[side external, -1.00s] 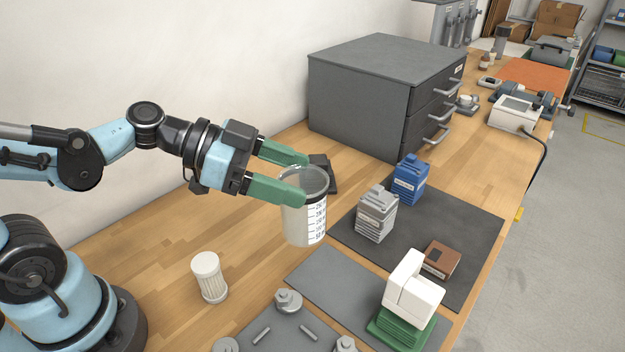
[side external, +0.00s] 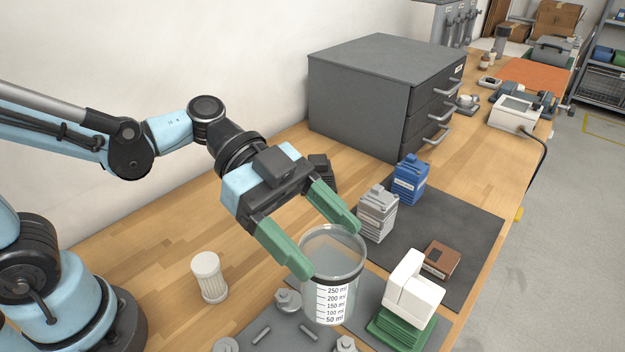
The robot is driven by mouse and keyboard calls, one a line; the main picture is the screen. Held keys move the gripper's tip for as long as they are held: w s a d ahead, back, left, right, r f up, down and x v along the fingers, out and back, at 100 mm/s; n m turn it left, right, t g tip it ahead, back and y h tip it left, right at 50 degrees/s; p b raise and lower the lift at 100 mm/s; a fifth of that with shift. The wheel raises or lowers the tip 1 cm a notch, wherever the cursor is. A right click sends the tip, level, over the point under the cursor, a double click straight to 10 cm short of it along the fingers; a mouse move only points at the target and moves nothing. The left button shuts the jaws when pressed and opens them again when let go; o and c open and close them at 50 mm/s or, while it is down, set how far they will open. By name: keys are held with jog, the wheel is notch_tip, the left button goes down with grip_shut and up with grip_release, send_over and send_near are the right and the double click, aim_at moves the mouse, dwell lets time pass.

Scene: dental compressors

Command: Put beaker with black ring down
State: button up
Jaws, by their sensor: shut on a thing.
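The clear beaker with a black ring (side external: 334,290) is in the lower middle of the side external view. Its volume marks face the camera and its rim is slightly tilted. My gripper (side external: 332,250) is shut on the beaker near its rim, one green finger on the left side and one at the back right. The beaker overlaps the grey mat and the plate with metal fittings in the picture. I cannot tell whether its base touches anything.
A white block on a green base (side external: 408,300) stands close to the right. Grey (side external: 377,213) and blue (side external: 410,180) units and a brown box (side external: 441,259) are on the dark mat. A white filter (side external: 209,278) stands left. A grey drawer cabinet (side external: 370,90) is behind.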

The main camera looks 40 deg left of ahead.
jog(key=w+a+f, duration=0.5)
jog(key=w+f, duration=0.4)
jog(key=f, duration=0.1)
jog(key=shift+a+f, duration=0.2)
jog(key=shift+a, duration=0.1)
jog(key=shift+f, duration=0.1)
dwell(0.3)
jog(key=o, duration=1.3)
